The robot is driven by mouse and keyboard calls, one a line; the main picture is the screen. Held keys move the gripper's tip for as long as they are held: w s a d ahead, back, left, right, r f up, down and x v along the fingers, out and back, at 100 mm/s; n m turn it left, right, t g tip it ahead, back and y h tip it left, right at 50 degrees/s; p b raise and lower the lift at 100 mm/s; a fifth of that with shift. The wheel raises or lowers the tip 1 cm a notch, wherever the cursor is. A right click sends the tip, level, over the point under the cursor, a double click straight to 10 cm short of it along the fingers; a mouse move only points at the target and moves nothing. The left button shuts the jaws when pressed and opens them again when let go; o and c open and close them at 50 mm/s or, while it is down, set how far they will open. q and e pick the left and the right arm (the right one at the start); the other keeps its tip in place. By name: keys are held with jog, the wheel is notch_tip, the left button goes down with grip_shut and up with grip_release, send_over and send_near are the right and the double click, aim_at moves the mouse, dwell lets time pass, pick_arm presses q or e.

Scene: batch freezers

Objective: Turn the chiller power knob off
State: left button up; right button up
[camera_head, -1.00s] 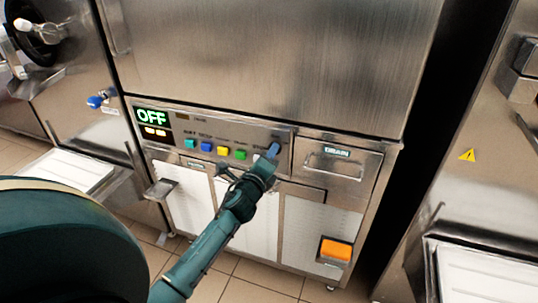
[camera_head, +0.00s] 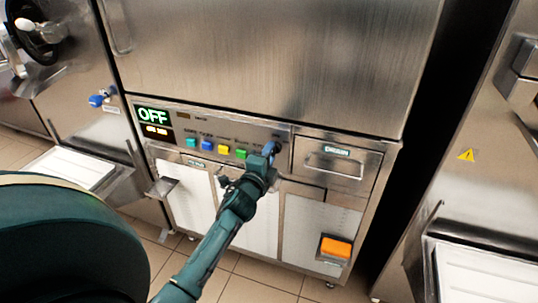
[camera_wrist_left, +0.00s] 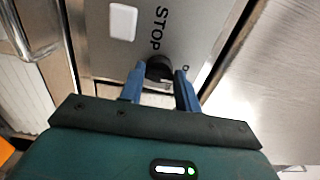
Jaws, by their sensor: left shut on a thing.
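The chiller's control panel (camera_head: 178,126) is on the front of the steel machine. Its green display (camera_head: 153,116) reads OFF. My left gripper (camera_head: 270,148) is at the right end of the panel, its blue fingers covering the knob in the head view. In the left wrist view, a dark round knob (camera_wrist_left: 160,68) sits between the fingertips of my left gripper (camera_wrist_left: 160,73), which is shut on it. The word STOP is printed beside it. The knob's pointer is too hidden to read its setting. My right gripper is not in view.
Blue, yellow and green buttons (camera_head: 223,149) line the panel left of my gripper. A drawer marked DRAIN (camera_head: 335,166) with a bar handle is just to the right. A handle (camera_head: 161,188) and an orange pedal (camera_head: 336,248) stick out lower down.

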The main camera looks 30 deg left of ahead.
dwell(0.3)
pick_arm(q)
jog(key=o, duration=1)
jog(key=shift+s, duration=0.1)
jog(key=v, duration=1.3)
